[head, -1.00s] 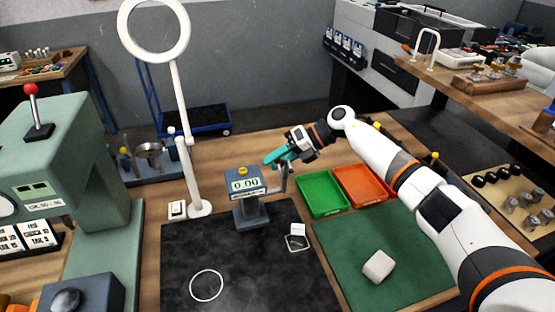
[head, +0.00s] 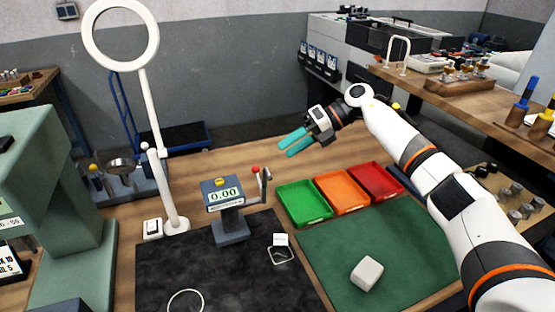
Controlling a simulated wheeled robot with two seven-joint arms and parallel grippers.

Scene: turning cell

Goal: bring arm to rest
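My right arm comes in from the right in the head view. My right gripper (head: 292,142) is up above the back of the bench, behind and above the green tray. Its two teal fingers point left and stand apart, with nothing between them. A gauge (head: 224,196) with a 0.00 display, a yellow button and a red-tipped lever stands on the bench, left of and below the gripper and apart from it. My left gripper does not show.
Green (head: 304,219), orange (head: 352,206) and red (head: 375,196) trays sit in a row. A pale block (head: 367,273) lies on the green mat (head: 318,260). A ring lamp (head: 165,185) stands left of the gauge. A green machine (head: 60,230) fills the left side.

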